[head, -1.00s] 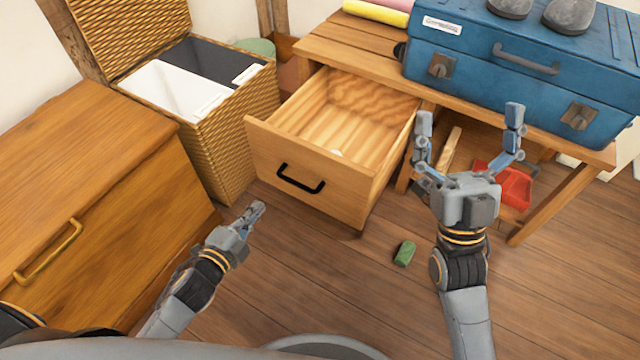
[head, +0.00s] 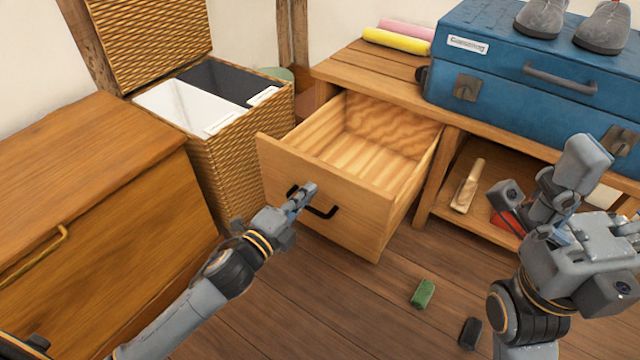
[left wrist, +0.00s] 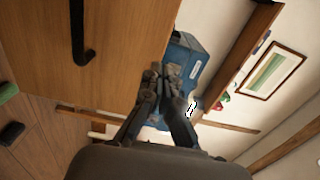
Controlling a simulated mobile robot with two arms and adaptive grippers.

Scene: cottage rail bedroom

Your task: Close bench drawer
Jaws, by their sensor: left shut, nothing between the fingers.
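The bench drawer (head: 325,196) stands pulled out from the left end of the wooden bench (head: 375,75), with its inside showing. Its front has a black bar handle (head: 322,211). The drawer front (left wrist: 45,75) and handle (left wrist: 78,35) also show in the left wrist view. My left gripper (head: 304,194) is shut and empty, in front of the drawer front and overlapping the left part of the handle in the head view; I cannot tell whether it touches. Its fingers show in the left wrist view (left wrist: 160,90). My right gripper (head: 548,182) is open and empty, before the bench's right part.
A blue case (head: 530,75) with grey shoes stands on the bench beside yellow and pink rolls (head: 397,42). A wicker hamper (head: 235,150) and wooden chest (head: 110,190) stand left. A green block (head: 423,294) and a dark block (head: 469,333) lie on the floor.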

